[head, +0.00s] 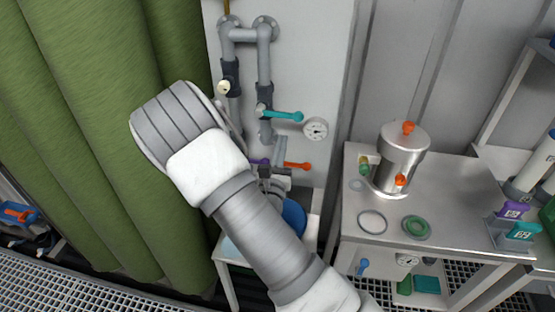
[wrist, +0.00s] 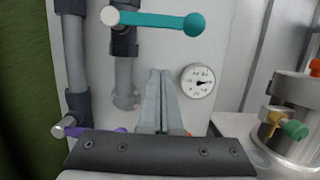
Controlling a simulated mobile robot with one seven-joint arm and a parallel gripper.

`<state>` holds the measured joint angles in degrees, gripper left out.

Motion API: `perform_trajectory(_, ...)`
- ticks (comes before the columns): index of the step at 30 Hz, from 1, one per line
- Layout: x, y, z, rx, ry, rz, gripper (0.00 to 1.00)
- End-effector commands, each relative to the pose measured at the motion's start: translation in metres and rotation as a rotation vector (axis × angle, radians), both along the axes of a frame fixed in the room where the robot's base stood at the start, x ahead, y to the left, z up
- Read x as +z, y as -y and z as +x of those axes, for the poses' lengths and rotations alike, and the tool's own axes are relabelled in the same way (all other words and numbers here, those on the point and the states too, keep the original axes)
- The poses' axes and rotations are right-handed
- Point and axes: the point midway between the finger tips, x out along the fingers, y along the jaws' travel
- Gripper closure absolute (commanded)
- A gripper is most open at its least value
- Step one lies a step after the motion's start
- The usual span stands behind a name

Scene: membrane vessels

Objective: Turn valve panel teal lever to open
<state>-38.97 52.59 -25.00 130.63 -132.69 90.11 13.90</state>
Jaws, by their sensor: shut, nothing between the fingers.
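The teal lever (head: 284,114) sits on a grey vertical pipe of the white valve panel (head: 306,60). In the head view it points right, roughly across the pipe. In the wrist view the teal lever (wrist: 160,20) lies nearly horizontal at the top, with a round teal knob at its right end. My gripper (wrist: 160,74) is shut and empty, below the lever and apart from it in that picture. In the head view my arm comes up from the bottom, and my gripper is mostly hidden behind my wrist.
A pressure gauge (wrist: 198,81) is on the panel right of my gripper. Purple (wrist: 98,130) and orange (head: 298,166) levers sit lower. A steel table (head: 455,190) with a metal vessel (head: 402,150) stands at right. A green curtain (head: 95,120) hangs at left.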

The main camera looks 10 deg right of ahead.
Motion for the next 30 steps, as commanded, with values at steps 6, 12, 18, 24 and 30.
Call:
perform_trajectory(6, 0.03, 0.003, 0.007, 0.0, 0.001, 0.002, 1.0)
perform_trajectory(12, 0.041, 0.003, 0.007, 0.0, 0.0, 0.001, 1.0)
perform_trajectory(18, 0.042, 0.003, 0.007, 0.0, -0.001, 0.0, 1.0)
perform_trajectory(24, 0.042, 0.003, 0.007, 0.0, -0.001, 0.0, 1.0)
perform_trajectory(30, 0.044, 0.0, 0.01, 0.0, -0.006, -0.013, 1.0)
